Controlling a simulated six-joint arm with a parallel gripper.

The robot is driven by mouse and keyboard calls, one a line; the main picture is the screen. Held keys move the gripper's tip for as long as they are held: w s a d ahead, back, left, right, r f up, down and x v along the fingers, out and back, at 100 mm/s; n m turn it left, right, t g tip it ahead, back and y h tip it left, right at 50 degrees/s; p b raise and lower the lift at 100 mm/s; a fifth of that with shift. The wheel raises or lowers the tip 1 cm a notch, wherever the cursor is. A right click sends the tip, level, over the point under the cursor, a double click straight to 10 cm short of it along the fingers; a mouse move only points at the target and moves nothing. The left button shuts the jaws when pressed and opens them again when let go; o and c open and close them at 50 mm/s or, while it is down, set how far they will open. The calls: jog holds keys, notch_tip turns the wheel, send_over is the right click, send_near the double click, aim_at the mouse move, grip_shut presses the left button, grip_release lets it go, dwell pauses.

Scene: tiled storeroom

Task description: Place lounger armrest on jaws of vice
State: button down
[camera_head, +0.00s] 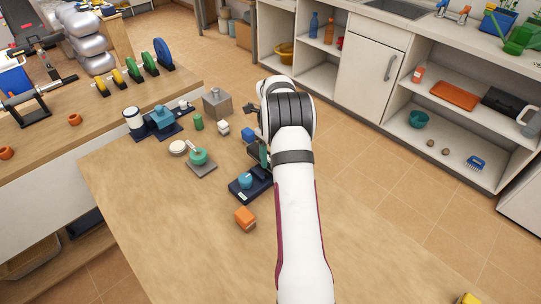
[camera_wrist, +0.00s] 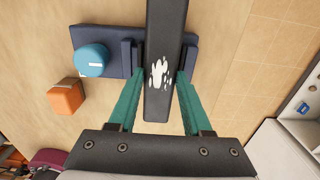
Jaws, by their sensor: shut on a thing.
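The lounger armrest is a long black bar (camera_wrist: 162,105) with a white splotch on top, seen in the wrist view. My gripper (camera_wrist: 160,73) has green fingers on both sides of the bar and is shut on it. Beneath lies a dark blue vice (camera_wrist: 106,42) with a light blue round knob (camera_wrist: 91,60) at its left. The bar crosses over the jaw end of the vice; I cannot tell whether it touches the jaws. In the head view the vice (camera_head: 241,190) stands on the wooden table, and my arm hides most of the gripper and armrest.
An orange block (camera_head: 245,217) sits in front of the vice; it also shows in the wrist view (camera_wrist: 66,98). A teal round piece on a grey plate (camera_head: 201,168), a green cylinder (camera_head: 198,122) and other small items stand left and behind. The table front is clear.

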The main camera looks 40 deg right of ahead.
jog(key=shift+f, duration=0.55)
jog(key=shift+c, duration=1.7)
grip_release()
